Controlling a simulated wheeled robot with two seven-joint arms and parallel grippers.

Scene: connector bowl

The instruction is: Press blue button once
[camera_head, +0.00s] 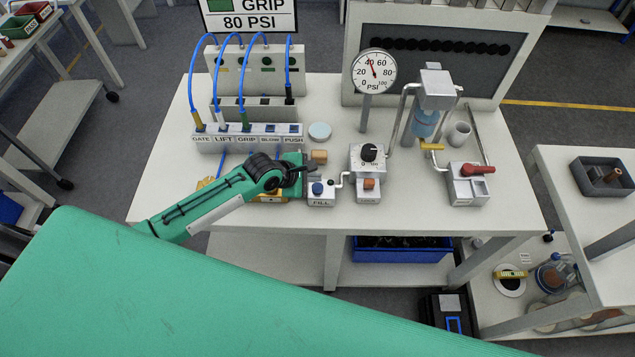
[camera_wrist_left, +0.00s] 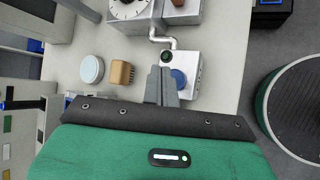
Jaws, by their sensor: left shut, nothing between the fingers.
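The blue button (camera_head: 318,188) sits on top of a small white box labelled FILL (camera_head: 320,201), near the table's front edge. In the left wrist view the blue button (camera_wrist_left: 179,78) is just right of the fingertips, with a dark round green part above it on the same box. My left gripper (camera_head: 304,169) is shut and empty, and its tips are above and close to the box. In the left wrist view the shut fingers (camera_wrist_left: 161,78) overlap the left side of the box. I cannot tell whether they touch it. My right gripper is not in view.
A pipe joins the box to a dial unit (camera_head: 369,157). Behind stands a pressure gauge (camera_head: 374,71). A wooden block (camera_head: 320,156) and a pale round disc (camera_head: 320,131) lie nearby. A labelled connector strip (camera_head: 248,138) with blue cables stands left. The red-handled valve box (camera_head: 468,185) is right.

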